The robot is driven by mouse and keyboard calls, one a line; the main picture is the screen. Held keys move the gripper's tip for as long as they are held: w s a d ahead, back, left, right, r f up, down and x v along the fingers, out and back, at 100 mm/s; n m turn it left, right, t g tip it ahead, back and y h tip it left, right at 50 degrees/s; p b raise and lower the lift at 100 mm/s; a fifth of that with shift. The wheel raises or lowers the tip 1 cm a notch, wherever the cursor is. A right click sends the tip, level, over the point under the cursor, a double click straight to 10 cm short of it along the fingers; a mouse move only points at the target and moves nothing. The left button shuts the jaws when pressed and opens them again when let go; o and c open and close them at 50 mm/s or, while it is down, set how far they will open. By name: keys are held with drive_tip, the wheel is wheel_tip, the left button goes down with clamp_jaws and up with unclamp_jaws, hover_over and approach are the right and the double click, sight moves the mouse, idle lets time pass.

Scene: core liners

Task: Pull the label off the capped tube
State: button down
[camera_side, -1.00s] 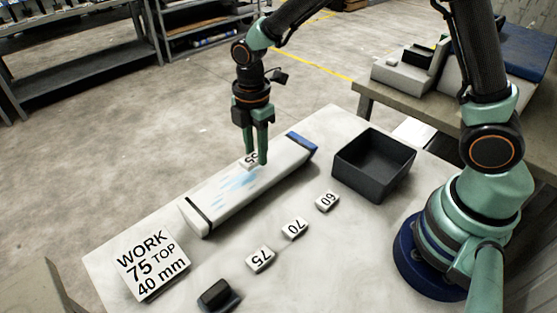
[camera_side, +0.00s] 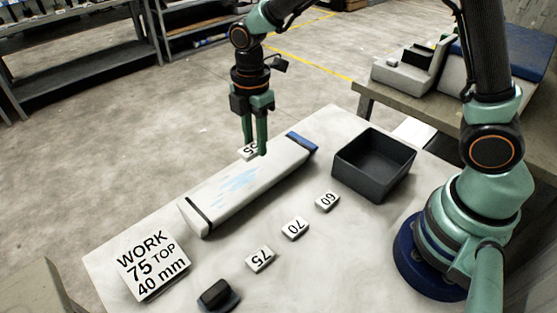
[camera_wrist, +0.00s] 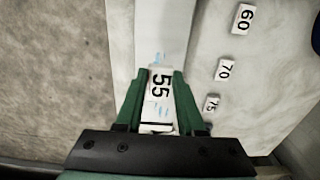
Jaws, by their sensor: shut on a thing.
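The capped tube (camera_side: 213,203) is a long whitish liner lying slantwise on the table, with a blue cap (camera_side: 302,142) at its far end, a black band near its near end and a pale blue smear on top. My gripper (camera_side: 254,151) is shut on a white label marked 55 (camera_side: 248,152) and holds it above the tube, apart from its surface as far as the side view shows. In the wrist view the label (camera_wrist: 160,84) sits between the green fingers, over the tube (camera_wrist: 160,30).
Label blocks marked 60 (camera_side: 327,201), 70 (camera_side: 294,228) and 75 (camera_side: 260,258) lie in front of the tube. A dark open bin (camera_side: 374,164) stands at right. A card reading WORK 75 TOP 40 mm (camera_side: 151,266) and a small black object (camera_side: 216,295) are at the near side.

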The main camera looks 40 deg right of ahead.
drive_tip(key=shift+r, duration=0.25)
drive_tip(key=shift+r, duration=0.35)
drive_tip(key=shift+r, duration=0.35)
